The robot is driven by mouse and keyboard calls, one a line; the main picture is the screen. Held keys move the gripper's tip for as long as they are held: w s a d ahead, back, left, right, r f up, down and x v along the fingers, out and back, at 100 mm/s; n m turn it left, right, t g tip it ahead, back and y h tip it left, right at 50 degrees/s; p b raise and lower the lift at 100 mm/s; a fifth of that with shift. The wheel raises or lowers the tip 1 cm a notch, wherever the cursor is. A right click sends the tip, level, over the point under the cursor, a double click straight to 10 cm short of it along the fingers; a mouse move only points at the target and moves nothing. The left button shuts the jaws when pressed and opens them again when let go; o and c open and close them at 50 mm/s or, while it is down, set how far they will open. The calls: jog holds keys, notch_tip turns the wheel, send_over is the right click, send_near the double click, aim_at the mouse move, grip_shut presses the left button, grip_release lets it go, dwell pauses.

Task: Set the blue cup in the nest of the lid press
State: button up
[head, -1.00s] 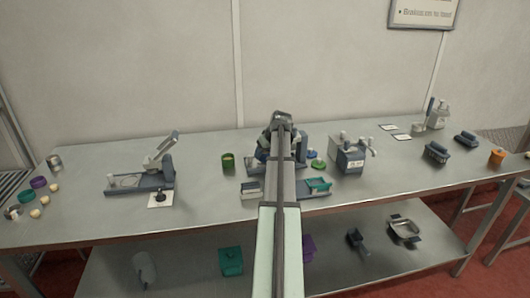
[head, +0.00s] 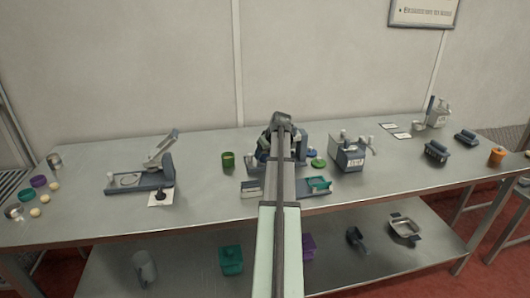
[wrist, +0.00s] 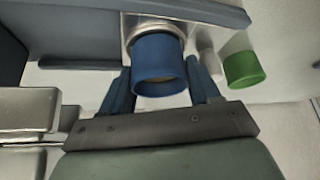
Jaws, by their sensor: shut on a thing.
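In the wrist view the blue cup (wrist: 158,62) is between the two blue fingers of my gripper (wrist: 160,88), which is shut on it. The cup's near rim faces the camera. Its far end meets a metallic ring (wrist: 130,32) in a pale block; I cannot tell whether it is inside the ring or just in front of it. In the head view my arm covers the gripper, the cup and most of the dark device (head: 262,150) at the middle of the table, so I cannot confirm which part is the lid press's nest.
A grey machine with knobs (head: 350,153) stands further right. A hinged device (head: 140,180) is at the left. Bare table (head: 205,195) lies between.

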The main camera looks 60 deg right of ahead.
jog(key=shift+f, duration=0.1)
dwell(0.3)
jog(key=o, duration=1.1)
jog(key=shift+o, duration=0.2)
jog(key=shift+o, duration=0.4)
jog(key=shift+a, duration=0.1)
notch_tip(320, 180, up, 7)
dwell(0.4)
